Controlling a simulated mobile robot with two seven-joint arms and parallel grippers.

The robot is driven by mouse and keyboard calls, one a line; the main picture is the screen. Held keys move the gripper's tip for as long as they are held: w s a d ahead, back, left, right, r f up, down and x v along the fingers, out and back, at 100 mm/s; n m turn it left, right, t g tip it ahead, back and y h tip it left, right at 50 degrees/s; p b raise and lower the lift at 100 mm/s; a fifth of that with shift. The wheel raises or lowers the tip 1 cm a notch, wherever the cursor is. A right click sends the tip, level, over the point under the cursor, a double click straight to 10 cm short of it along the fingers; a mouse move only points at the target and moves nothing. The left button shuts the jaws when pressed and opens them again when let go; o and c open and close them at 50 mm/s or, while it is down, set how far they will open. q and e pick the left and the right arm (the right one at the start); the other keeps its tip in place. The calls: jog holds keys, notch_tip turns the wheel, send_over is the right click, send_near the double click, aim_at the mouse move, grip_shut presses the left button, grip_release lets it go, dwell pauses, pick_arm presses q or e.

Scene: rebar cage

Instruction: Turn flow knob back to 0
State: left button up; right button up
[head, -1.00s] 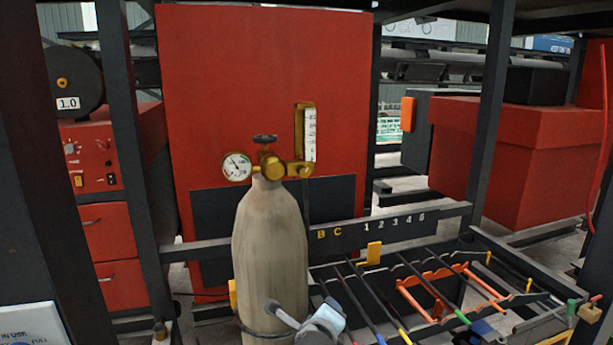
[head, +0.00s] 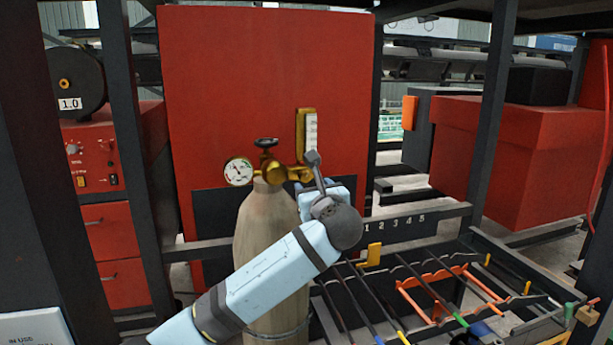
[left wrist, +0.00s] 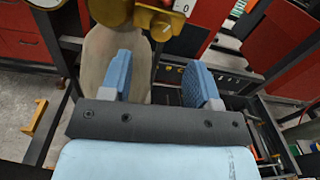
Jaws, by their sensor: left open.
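A grey gas cylinder (head: 262,225) stands upright with a brass regulator (head: 274,171), a round dial gauge (head: 238,171) and a black top handwheel (head: 266,142). To the right is a flow tube (head: 311,130) with a white scale in a brass frame. In the left wrist view, the brass flow knob (left wrist: 161,27) is at the top, beyond the fingertips. My left gripper (left wrist: 163,75) is open and empty, its blue fingers apart, short of the knob. In the head view my left gripper (head: 318,186) is beside the regulator and hides the knob area. My right gripper is not in view.
A red panel (head: 240,80) rises behind the cylinder. A dark rack (head: 440,285) with rods and orange holders lies to the lower right. A dark post (head: 490,120) stands at right, and a red welder with a wire spool (head: 75,80) is at left.

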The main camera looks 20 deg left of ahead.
aim_at(306, 179)
pick_arm(q)
jog(key=p+x, duration=0.1)
jog(key=x, duration=0.5)
jog(key=shift+w+a, duration=0.15)
jog(key=shift+w, duration=0.2)
jog(key=c, duration=0.9)
